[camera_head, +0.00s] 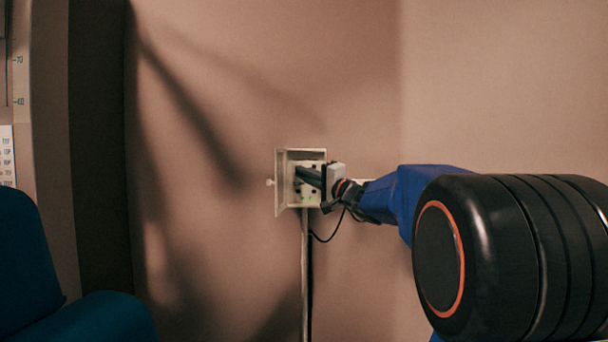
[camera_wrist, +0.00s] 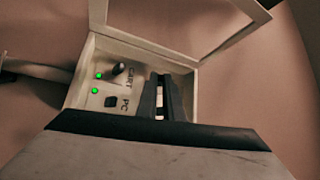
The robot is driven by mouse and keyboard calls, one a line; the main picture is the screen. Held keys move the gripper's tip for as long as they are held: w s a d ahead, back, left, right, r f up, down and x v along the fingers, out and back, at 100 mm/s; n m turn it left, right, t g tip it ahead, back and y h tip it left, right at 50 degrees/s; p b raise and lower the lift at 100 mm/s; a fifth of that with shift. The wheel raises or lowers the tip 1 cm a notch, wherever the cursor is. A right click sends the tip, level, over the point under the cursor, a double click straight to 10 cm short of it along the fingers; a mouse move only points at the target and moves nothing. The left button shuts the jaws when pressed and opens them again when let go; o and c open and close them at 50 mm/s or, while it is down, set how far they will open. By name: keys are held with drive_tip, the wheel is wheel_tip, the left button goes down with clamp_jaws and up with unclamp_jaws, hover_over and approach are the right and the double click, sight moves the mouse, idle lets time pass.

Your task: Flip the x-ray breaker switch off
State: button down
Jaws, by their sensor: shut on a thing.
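A small pale breaker box (camera_head: 292,152) is mounted on the wall with its door (camera_head: 284,188) swung open to the left. The box also shows in the wrist view (camera_wrist: 80,72), with a CART switch (camera_wrist: 119,68) and a PC switch (camera_wrist: 111,101). A green light is lit beside each of these two. My gripper (camera_head: 299,174) reaches into the box from the right. In the wrist view my gripper (camera_wrist: 163,82) has its dark fingers close together to the right of the labelled switches, shut on a switch mostly hidden between them. Its label and position cannot be seen.
A conduit (camera_head: 304,260) runs down the wall from under the box. A blue chair (camera_head: 28,250) stands at the lower left. The wall around the box is bare. The open door (camera_wrist: 238,42) stands close to my gripper's working space.

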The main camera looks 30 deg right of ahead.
drive_tip(key=shift+f, duration=0.15)
drive_tip(key=c, duration=1.9)
unclamp_jaws()
drive_tip(key=v, duration=1.7)
drive_tip(key=shift+s, duration=0.2)
